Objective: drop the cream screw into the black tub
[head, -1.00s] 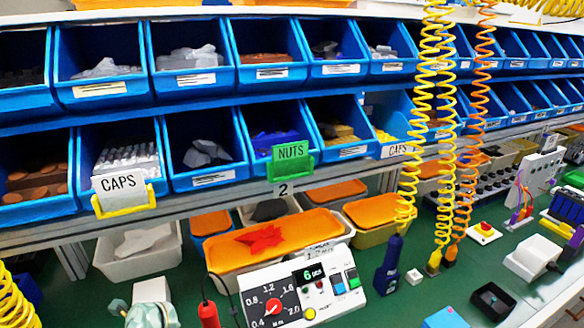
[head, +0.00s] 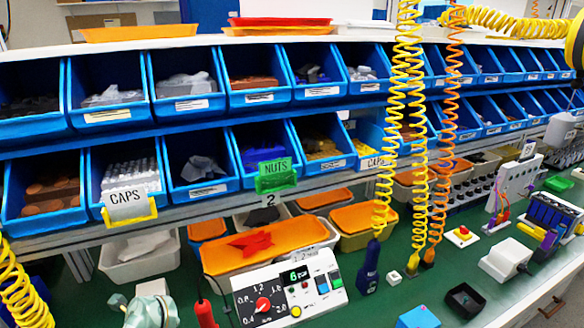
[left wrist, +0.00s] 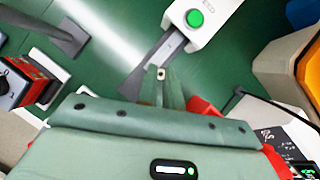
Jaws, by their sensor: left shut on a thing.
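The small cream screw (left wrist: 160,74) shows between the fingertips of my left gripper (left wrist: 160,82) in the left wrist view. The gripper is shut on it, and only a small end of the screw shows. In the head view part of my grey-green left arm is at the lower left edge; the fingertips and screw cannot be made out there. The black tub (head: 465,300) stands open on the green bench at the lower right in the head view, far to the right of my left arm. My right gripper is not in view.
A white control box (head: 290,290) with a dial stands between my left arm and the tub. A blue box (head: 418,317) sits left of the tub. Coiled yellow (head: 408,110) and orange cables hang above the bench. In the left wrist view, a white box with a green button (left wrist: 195,18) lies ahead.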

